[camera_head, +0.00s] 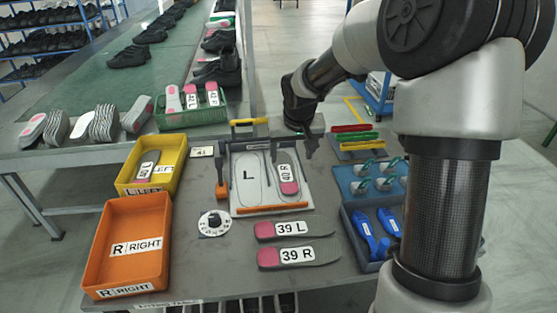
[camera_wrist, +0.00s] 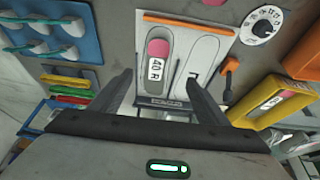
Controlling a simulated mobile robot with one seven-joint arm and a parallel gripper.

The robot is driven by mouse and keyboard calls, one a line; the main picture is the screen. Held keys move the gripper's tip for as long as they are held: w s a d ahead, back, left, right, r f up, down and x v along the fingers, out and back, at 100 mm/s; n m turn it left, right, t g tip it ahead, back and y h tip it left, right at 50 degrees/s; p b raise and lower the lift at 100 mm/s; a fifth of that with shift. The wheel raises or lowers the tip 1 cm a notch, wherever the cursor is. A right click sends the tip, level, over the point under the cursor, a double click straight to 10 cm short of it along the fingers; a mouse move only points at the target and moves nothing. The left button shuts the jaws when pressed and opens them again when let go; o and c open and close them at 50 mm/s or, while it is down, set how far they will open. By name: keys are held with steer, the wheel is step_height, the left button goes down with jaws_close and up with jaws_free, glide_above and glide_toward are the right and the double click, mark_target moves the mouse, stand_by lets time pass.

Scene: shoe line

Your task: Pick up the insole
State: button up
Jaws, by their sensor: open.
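An insole (camera_head: 288,178) with a pink heel and a "40 R" label lies on the right half of the white board (camera_head: 248,202), beside an outline marked "L". It also shows in the wrist view (camera_wrist: 157,62), where the jaws of my gripper (camera_wrist: 160,80) are spread on either side of its line of sight. My gripper (camera_head: 309,145) is open and empty, above the back right edge of the board, apart from the insole. Two more insoles, "39 L" (camera_head: 280,230) and "39 R" (camera_head: 298,256), lie flat in front of the board.
A yellow bin (camera_head: 127,176) marked "LEFT" holds an insole. An orange bin (camera_head: 127,238) marked "RIGHT" is empty. A round dial (camera_head: 213,223) sits left of the board. Blue trays with tools (camera_head: 372,237) stand at the right. A green crate (camera_head: 192,118) stands behind.

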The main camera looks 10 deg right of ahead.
steer(key=b, duration=0.3)
glide_toward(288, 182)
steer(key=shift+w+a+f, duration=0.2)
steer(key=shift+f, duration=0.4)
steer(key=shift+w+a+f, duration=0.15)
steer(key=shift+w+f, duration=0.05)
steer(key=shift+f, duration=0.35)
steer(key=shift+d+b+x, duration=0.15)
steer(key=shift+d+x, duration=0.05)
steer(key=shift+x, duration=1.15)
steer(key=shift+d+b+x, duration=0.15)
steer(key=shift+d+x, duration=0.05)
steer(key=shift+x, duration=1.15)
steer(key=shift+r, duration=0.1)
steer(key=shift+c, duration=0.5)
steer(key=c, duration=1)
